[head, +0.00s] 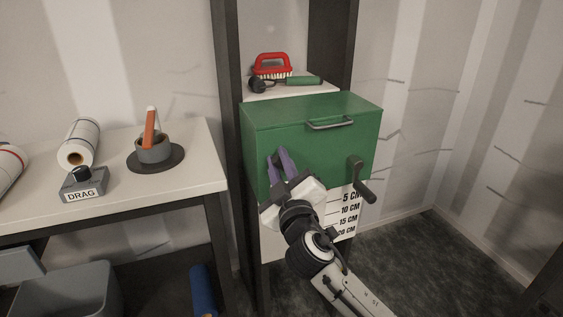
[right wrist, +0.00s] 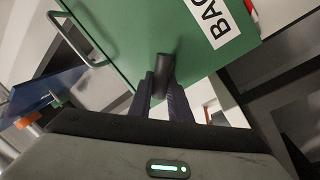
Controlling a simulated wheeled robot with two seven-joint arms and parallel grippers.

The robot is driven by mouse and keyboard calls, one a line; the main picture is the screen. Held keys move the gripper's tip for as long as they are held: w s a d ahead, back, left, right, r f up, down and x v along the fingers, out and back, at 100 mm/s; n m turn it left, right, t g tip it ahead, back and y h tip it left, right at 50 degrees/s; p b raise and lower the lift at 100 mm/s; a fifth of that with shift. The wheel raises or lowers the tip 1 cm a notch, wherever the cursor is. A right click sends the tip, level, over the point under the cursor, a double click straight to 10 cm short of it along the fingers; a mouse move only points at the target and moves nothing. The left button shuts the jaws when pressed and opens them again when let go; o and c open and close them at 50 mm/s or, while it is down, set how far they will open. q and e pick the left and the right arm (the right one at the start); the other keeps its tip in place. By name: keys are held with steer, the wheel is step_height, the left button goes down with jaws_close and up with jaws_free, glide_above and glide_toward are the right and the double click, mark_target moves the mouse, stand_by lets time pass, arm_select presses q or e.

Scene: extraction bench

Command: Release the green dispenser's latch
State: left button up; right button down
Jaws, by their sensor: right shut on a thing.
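The green dispenser (head: 330,130) is a box on the dark-framed stand, with a grey bar handle (head: 331,123) on its upper front and a dark crank (head: 362,180) at its lower right. My right gripper (head: 279,158) is at the left part of its front face. In the right wrist view its purple fingers (right wrist: 160,88) are shut on a short dark latch grip (right wrist: 164,68) standing against the green face. In the head view the fingers mostly hide that grip. My left gripper is in neither view.
A red brush (head: 272,66) and a green-handled tool (head: 303,81) lie on the shelf behind the dispenser. A centimetre scale (head: 347,212) shows below it. The white table (head: 205,165) at left holds rolls and a block marked DRAG (head: 83,185). Grey bins (head: 75,285) stand below.

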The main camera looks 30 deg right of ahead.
steer(key=n, duration=0.3)
steer(key=f+n+y, duration=0.1)
steer(key=n, duration=0.1)
steer(key=shift+w+a+t, duration=0.1)
steer(key=shift+a+t, duration=0.2)
steer(key=shift+t, duration=0.1)
steer(key=shift+a+f+n+t+y, duration=0.15)
steer(key=shift+n+y, duration=0.1)
steer(key=shift+n, duration=0.75)
steer(key=shift+d+f+n+t+y, duration=0.1)
steer(key=shift+n+y, duration=0.2)
steer(key=shift+n, duration=0.7)
steer(key=shift+a+f+n+t+y, duration=0.15)
steer(key=shift+n+y, duration=0.1)
steer(key=shift+n, duration=0.75)
steer(key=shift+d, duration=0.1)
steer(key=shift+f, duration=0.1)
steer(key=c, duration=1.9)
jaws_free()
